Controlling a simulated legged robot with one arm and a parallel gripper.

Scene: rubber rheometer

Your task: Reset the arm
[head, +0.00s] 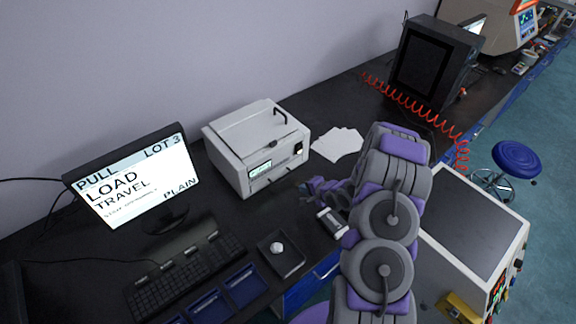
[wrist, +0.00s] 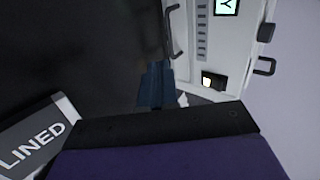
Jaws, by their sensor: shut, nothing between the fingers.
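My arm is grey and purple and reaches over the black bench from the right of the head view. My gripper (head: 312,187) is above the bench, in front of the white box instrument. In the wrist view my gripper's dark blue fingers (wrist: 156,86) are together, with nothing seen between them. The white box instrument (head: 252,160) has a small lit display and a black handle on top. Part of its front (wrist: 215,50) shows at the upper right of the wrist view.
A grey block labelled LINED (wrist: 38,138) lies at lower left in the wrist view. A monitor (head: 135,180), keyboard (head: 185,278) and black pad (head: 280,255) are on the left. White sheets (head: 338,144) lie right of the instrument. A red coiled hose (head: 425,112) and blue stool (head: 517,157) are farther right.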

